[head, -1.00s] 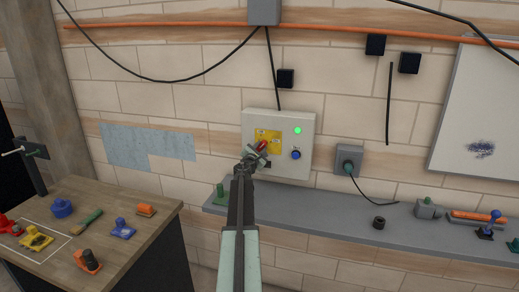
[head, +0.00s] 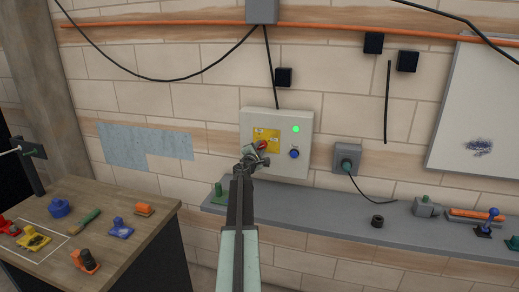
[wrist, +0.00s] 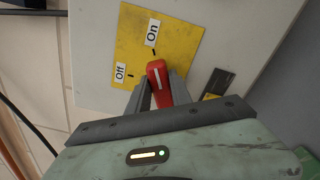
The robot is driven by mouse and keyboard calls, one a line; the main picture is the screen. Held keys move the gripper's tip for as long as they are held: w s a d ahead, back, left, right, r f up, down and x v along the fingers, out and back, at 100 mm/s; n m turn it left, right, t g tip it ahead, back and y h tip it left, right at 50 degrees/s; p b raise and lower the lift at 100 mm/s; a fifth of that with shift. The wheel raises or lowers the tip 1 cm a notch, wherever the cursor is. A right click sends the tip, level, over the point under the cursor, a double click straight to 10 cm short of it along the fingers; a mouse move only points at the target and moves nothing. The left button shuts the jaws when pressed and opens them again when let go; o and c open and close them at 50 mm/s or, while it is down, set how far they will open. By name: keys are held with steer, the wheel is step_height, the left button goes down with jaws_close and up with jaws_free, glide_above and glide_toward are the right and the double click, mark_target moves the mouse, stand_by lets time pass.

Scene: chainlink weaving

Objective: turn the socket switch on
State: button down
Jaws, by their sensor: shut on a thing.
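The socket switch is a red handle (wrist: 159,84) with a white line, on a yellow plate (wrist: 185,45) marked On and Off. In the wrist view its tip points toward the mark by the On label (wrist: 152,32), away from the Off label (wrist: 120,72). My gripper (wrist: 160,92) has one finger on each side of the handle and is shut on it. In the head view the red handle (head: 262,145) shows just beyond my gripper (head: 259,156), which partly hides it and the plate.
The pale switch box (head: 281,119) on the wall carries a lit green lamp (head: 296,129) and a blue button (head: 294,154). A grey socket (head: 346,157) with a plugged cable is to its right. A grey ledge (head: 320,225) runs below. A workbench (head: 150,232) stands at left.

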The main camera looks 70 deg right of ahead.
steer(key=c, duration=1.2)
jaws_free()
steer(key=shift+o, duration=0.2)
steer(key=a, duration=0.7)
steer(key=shift+s+a, duration=0.2)
steer(key=shift+a, duration=0.2)
